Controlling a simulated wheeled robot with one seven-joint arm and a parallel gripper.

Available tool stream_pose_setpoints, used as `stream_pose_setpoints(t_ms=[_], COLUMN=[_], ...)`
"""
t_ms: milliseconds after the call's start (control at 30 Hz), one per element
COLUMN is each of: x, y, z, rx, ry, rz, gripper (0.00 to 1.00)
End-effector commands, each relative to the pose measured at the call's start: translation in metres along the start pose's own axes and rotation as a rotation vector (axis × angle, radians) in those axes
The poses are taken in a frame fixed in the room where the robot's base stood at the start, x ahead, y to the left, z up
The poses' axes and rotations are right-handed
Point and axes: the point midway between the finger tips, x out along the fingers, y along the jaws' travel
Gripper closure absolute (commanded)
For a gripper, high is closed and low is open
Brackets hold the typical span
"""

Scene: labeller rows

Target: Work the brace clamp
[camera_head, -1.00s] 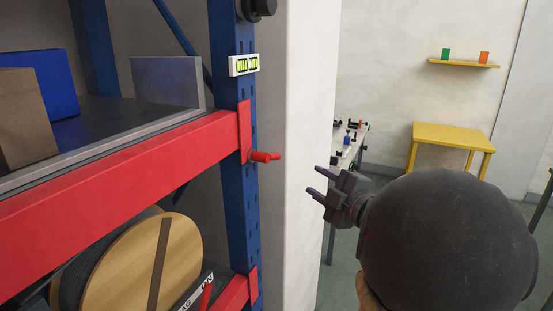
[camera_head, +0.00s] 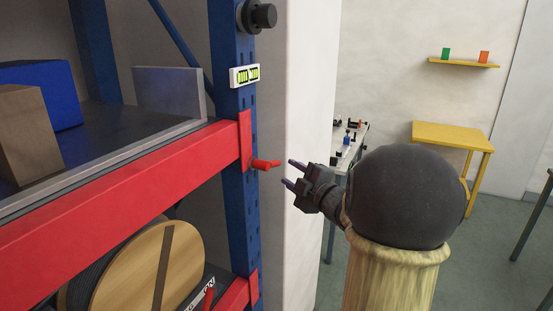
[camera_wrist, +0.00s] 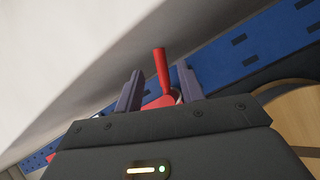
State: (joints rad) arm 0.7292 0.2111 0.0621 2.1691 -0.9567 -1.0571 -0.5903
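The brace clamp has a red handle (camera_head: 265,164) that sticks out to the right from the blue rack upright, at the end of the red beam. In the wrist view the red handle (camera_wrist: 161,72) shows between my two fingers, with its red base partly hidden behind the gripper body. My gripper (camera_head: 290,173) is open, with its two fingers pointing left at the handle. In the head view a gap shows between the fingertips and the handle's tip. The gripper also shows in the wrist view (camera_wrist: 158,85), with a finger on each side of the handle and apart from it.
The blue upright (camera_head: 238,205) carries a white label box (camera_head: 244,75) and a black knob (camera_head: 258,16). The red beam (camera_head: 120,190) runs left below a shelf with boxes. A wooden reel (camera_head: 150,270) is beneath. A pale wall (camera_head: 305,80) stands behind the gripper.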

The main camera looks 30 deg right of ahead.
Motion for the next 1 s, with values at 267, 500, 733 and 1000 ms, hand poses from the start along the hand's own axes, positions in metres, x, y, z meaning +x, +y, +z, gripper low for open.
stream_pose_setpoints(t_ms=[267,500,733,1000], x=[0.05,0.075,0.077,0.077], y=[0.002,0.001,0.0,0.0], z=[-0.002,-0.001,0.0,0.0], rx=[0.003,0.0,0.0,0.0], ry=[0.002,0.0,-0.001,-0.001], rz=[-0.001,-0.001,0.001,0.001], gripper=[0.61,0.61,0.61,1.0])
